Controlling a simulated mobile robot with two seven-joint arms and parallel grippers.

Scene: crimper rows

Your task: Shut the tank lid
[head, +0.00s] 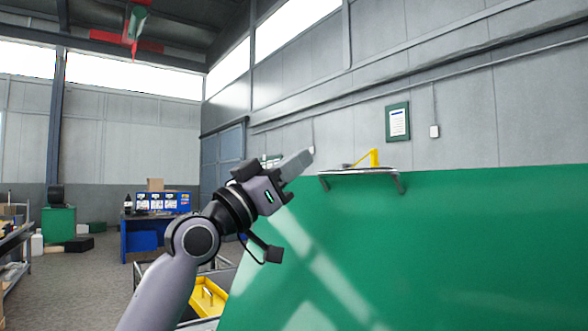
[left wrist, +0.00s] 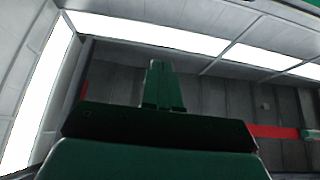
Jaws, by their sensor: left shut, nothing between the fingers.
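A large green panel (head: 430,255), which looks like the raised tank lid, fills the lower right of the head view. Its lower part runs out of the picture, so the tank opening and hinge are hidden. A grey bar on two short posts (head: 357,172), like a handle, sits at its top edge. My left gripper (head: 308,156) is shut and empty, at the panel's upper left corner and left of the bar; I cannot tell whether it touches the panel. Its closed fingers (left wrist: 161,82) also show in the left wrist view, pointing toward the roof and wall. My right gripper is not in view.
A yellow angled piece (head: 374,158) shows just above the bar. A yellow tray (head: 208,297) lies low beside my left arm. A blue bench (head: 145,235) with blue boxes and a green cabinet (head: 59,224) stand farther back. Open floor lies at the left.

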